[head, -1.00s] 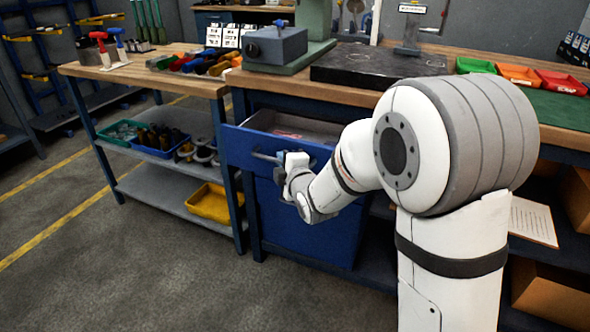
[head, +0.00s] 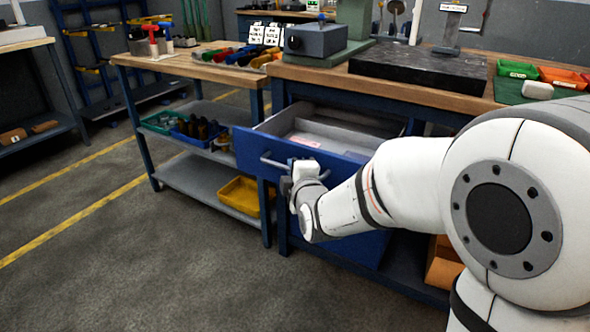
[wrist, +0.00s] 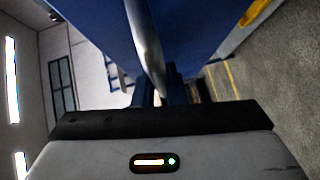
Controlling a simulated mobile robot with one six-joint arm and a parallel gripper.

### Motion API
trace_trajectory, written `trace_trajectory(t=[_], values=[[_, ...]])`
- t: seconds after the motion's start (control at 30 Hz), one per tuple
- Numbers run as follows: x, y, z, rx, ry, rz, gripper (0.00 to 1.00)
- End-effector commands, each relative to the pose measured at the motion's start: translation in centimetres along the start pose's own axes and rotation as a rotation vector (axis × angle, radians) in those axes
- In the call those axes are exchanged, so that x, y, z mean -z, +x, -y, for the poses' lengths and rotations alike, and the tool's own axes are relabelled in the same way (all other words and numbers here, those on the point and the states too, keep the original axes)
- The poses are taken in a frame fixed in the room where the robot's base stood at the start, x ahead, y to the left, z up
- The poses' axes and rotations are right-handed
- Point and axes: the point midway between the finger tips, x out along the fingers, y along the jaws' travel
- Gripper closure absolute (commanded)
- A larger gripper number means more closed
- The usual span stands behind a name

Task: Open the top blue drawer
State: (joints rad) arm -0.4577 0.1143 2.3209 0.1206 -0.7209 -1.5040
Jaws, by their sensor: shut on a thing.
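The top blue drawer (head: 345,168) is pulled well out of the blue cabinet under the workbench, with its grey inside and a few flat items showing. My gripper (head: 297,178) is at the drawer's front and shut on its bar handle (head: 271,160). In the wrist view the handle (wrist: 144,40) runs between the fingers (wrist: 160,92), in front of the blue drawer face (wrist: 195,30). The fingertips are partly hidden by the handle.
A side bench (head: 190,66) with shelves stands left of the drawer, holding bins and a yellow tray (head: 240,196). The main bench top (head: 310,76) carries a grey box (head: 316,40) and a dark plate (head: 418,68). The floor in front is clear.

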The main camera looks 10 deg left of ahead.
Motion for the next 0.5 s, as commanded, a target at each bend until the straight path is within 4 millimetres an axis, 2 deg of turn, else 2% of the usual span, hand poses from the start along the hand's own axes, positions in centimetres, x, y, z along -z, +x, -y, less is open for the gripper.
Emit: trace_trajectory(t=[0.13,0.17,0.2,0.4,0.5], values=[[-0.07,0.05,0.10,0.002,-0.002,0.000,1.00],[-0.09,0.05,0.09,0.002,-0.002,0.000,0.87],[-0.12,0.06,0.08,0.002,-0.002,0.001,0.83],[-0.21,0.06,-0.02,0.000,-0.001,0.002,0.68],[-0.24,0.06,-0.05,-0.001,-0.001,0.003,0.68]])
